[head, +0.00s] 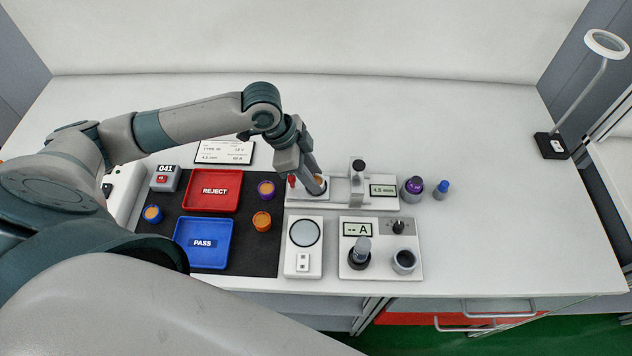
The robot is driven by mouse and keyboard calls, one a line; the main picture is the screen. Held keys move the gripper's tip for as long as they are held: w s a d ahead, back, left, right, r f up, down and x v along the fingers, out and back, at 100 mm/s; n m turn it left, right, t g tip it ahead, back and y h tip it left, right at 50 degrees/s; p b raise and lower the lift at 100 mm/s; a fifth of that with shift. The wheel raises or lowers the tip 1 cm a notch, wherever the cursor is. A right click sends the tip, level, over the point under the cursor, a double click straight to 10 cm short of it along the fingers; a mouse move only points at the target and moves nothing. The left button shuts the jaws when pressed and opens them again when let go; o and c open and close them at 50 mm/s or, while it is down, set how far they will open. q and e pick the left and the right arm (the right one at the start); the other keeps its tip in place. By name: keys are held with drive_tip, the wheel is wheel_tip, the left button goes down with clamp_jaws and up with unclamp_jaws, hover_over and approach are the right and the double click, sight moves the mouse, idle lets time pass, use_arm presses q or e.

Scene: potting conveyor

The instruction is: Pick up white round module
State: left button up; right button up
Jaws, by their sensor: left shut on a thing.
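My left gripper (314,184) points down over the left part of a white measuring fixture (340,203) with a display reading 4.5 mm. It is shut on a small round piece, mostly hidden by the fingers; a pale body and a bit of orange show around the fingertips. I cannot tell for sure that this piece is the white round module. My right gripper is not in view.
A red REJECT tray (213,203) and a blue PASS tray (231,246) sit on the mat. A white device with a round pad (303,262) and a meter box (416,265) stand in front. A purple-topped knob (413,188) is right of the fixture.

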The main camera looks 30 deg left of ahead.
use_arm(q)
drive_tip(key=shift+r, duration=0.1)
drive_tip(key=shift+r+b, duration=0.3)
drive_tip(key=shift+r, duration=0.25)
drive_tip(key=r, duration=0.1)
drive_tip(key=d+r+b, duration=0.1)
drive_tip(key=r, duration=0.1)
drive_tip(key=shift+s+r, duration=0.15)
drive_tip(key=s+d+r+b, duration=0.2)
drive_tip(key=d+r, duration=0.4)
drive_tip(key=d, duration=0.4)
drive_tip(key=shift+s+r, duration=0.25)
drive_tip(key=shift+s, duration=0.6)
drive_tip(key=shift+w, duration=0.1)
drive_tip(key=w+a+r+n+t+y, duration=0.2)
drive_tip(key=w+a+r+n+y, duration=0.1)
drive_tip(key=w+a+n, duration=0.4)
drive_tip(key=w+n+y, duration=0.1)
drive_tip(key=w+n, duration=0.2)
drive_tip(key=n, duration=0.2)
drive_tip(key=shift+w+a+n+b, duration=0.15)
drive_tip(key=shift+w+n+b, duration=0.1)
drive_tip(key=shift+n+b, duration=0.15)
